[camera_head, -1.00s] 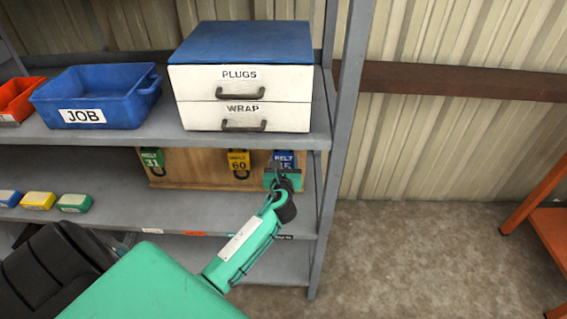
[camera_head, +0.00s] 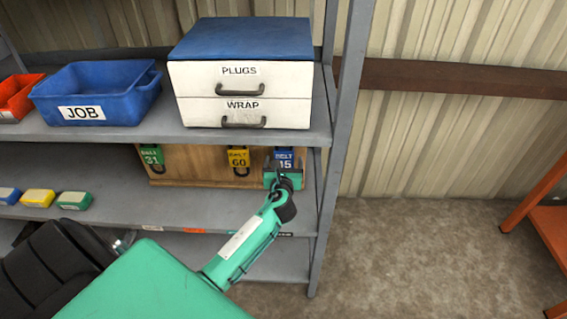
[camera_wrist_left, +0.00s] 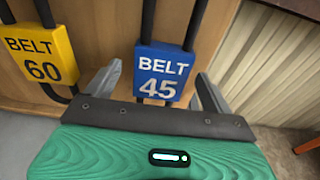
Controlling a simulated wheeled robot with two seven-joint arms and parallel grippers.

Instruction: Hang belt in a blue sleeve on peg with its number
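The blue sleeve marked BELT 45 (camera_wrist_left: 164,74) is on a dark belt in front of a wooden board (camera_head: 190,160) on the middle shelf. It also shows, partly covered, in the head view (camera_head: 284,157). My left gripper (camera_wrist_left: 157,84) is open, with one finger on each side of the blue sleeve and a gap at both sides. In the head view my left gripper (camera_head: 283,177) is just below the sleeve. A yellow sleeve, BELT 60 (camera_head: 238,158), and a green sleeve, 31 (camera_head: 151,157), hang to its left. I cannot make out the pegs. My right gripper is out of view.
Above stand a PLUGS and WRAP drawer box (camera_head: 240,75) and a blue JOB bin (camera_head: 105,112). Small coloured blocks (camera_head: 38,198) lie at the left of the middle shelf. A shelf post (camera_head: 328,190) stands close right of my left gripper.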

